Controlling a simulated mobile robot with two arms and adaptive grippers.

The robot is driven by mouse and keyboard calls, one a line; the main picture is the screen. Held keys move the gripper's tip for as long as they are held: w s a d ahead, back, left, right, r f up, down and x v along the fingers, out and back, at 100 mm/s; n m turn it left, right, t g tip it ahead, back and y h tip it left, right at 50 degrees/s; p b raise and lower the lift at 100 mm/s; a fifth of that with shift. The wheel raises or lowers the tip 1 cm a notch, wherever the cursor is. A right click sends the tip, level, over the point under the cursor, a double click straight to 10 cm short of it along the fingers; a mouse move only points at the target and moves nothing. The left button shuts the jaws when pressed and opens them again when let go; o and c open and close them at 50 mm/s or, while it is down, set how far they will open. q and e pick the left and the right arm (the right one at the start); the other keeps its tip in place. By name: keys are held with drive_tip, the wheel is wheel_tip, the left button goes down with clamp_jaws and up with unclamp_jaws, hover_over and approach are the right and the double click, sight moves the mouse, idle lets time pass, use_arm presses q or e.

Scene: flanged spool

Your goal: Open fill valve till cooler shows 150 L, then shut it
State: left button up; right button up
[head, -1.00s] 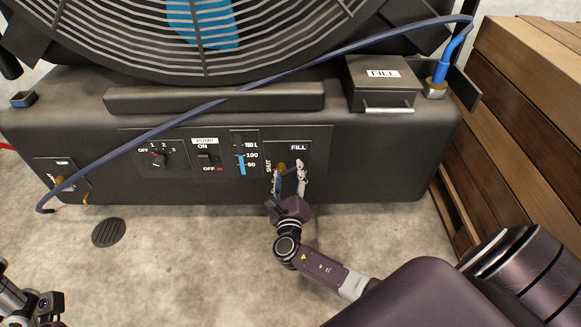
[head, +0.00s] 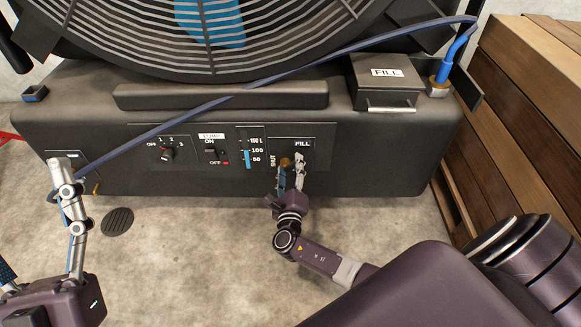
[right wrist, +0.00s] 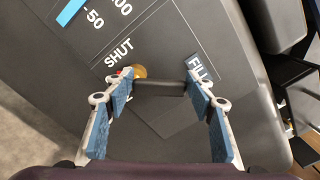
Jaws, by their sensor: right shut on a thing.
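The fill valve has a brass stem and a dark lever (right wrist: 160,88) on a panel marked SHUT and FILL (head: 303,144). My right gripper (head: 291,172) is at this valve. In the right wrist view its blue-padded fingers (right wrist: 157,95) stand either side of the lever, shut on it; the fingers partly hide the panel. The level gauge (head: 247,156), marked 50, 100 and 150 L, has a blue column reaching about 100. The cooler (head: 380,165) is a dark box under a large fan.
The pump switch (head: 212,152) and a speed dial (head: 167,153) are left of the gauge. A blue hose (head: 350,48) crosses the cooler's front. A lidded FILL box (head: 387,88) stands at the right. Wooden slats (head: 535,110) bound the right side. A floor drain (head: 118,221) lies below.

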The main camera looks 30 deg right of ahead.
drive_tip(key=o, duration=1.7)
drive_tip(key=v, duration=1.2)
drive_tip(key=shift+d, duration=0.1)
